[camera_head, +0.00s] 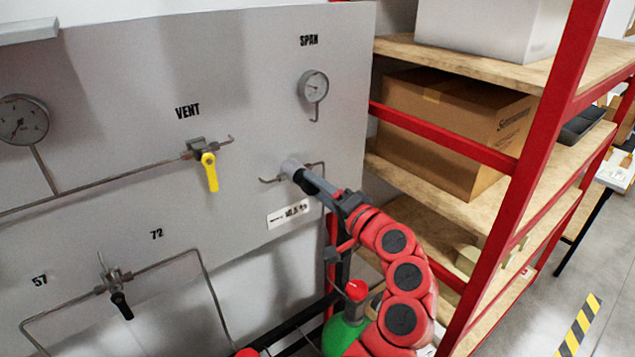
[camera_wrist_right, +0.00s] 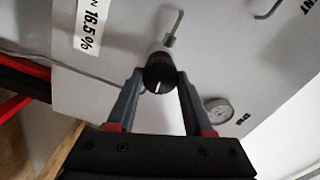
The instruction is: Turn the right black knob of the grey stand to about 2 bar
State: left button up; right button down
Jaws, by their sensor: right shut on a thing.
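The grey stand is a large upright panel (camera_head: 230,80) with gauges, pipes and valves. The black knob (camera_wrist_right: 158,75) shows in the right wrist view, with a white mark on its face. It sits on a silver fitting (camera_head: 290,166) under the SPAN gauge (camera_head: 314,86). My right gripper (camera_head: 302,176) is shut on the knob, with one finger on each side; it also shows in the right wrist view (camera_wrist_right: 159,82). In the head view the gripper hides most of the knob. The SPAN gauge (camera_wrist_right: 218,110) is too small to read. My left gripper is not in view.
A yellow VENT valve handle (camera_head: 210,172) and a black valve handle (camera_head: 121,304) are on the panel to the left. A red shelf rack (camera_head: 530,170) with a cardboard box (camera_head: 455,125) stands close on the right. A green cylinder (camera_head: 345,332) stands below my right arm.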

jog(key=shift+f+m+p, duration=0.1)
jog(key=shift+m+p, duration=4.95)
jog(key=shift+m, duration=1.95)
jog(key=shift+f, duration=0.1)
jog(key=shift+c, duration=1.5)
grip_release()
jog(key=shift+s, duration=0.1)
